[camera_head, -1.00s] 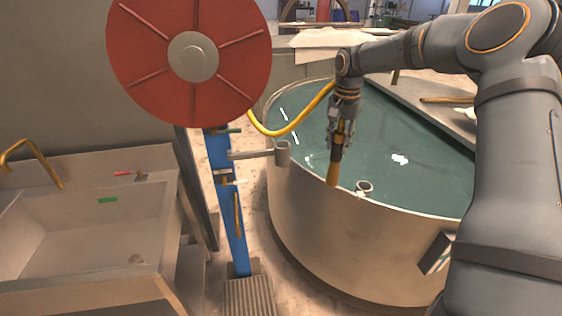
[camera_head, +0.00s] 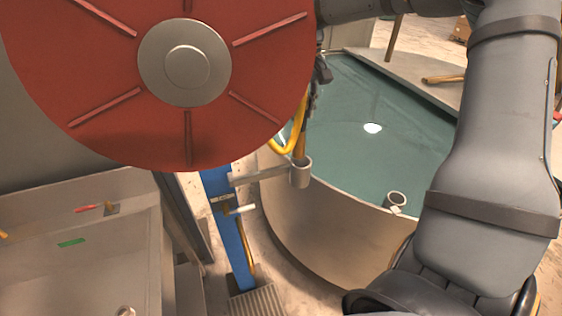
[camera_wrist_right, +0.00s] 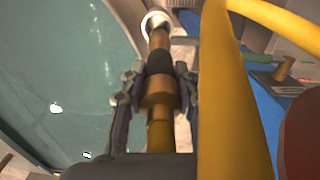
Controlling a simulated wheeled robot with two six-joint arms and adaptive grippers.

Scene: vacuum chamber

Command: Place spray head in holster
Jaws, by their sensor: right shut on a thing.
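The spray head, a brass tube with a dark band (camera_wrist_right: 160,98), is held between the fingers of my right gripper (camera_wrist_right: 157,90) in the wrist view. The gripper is shut on it. In the head view the brass front of the spray head (camera_head: 301,141) points down, its end at the mouth of the grey ring holster (camera_head: 300,175). The holster also shows in the wrist view (camera_wrist_right: 154,20), with the tip at its opening. I cannot tell how deep the tip sits. The red reel hides part of my right gripper in the head view. My left gripper is not in view.
The large red hose reel (camera_head: 95,75) fills the upper left. The yellow hose (camera_wrist_right: 228,95) runs close beside the gripper. A blue post (camera_head: 232,245) stands below the reel. A round tank of green liquid (camera_head: 375,165) lies to the right, a sink (camera_head: 145,235) to the left.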

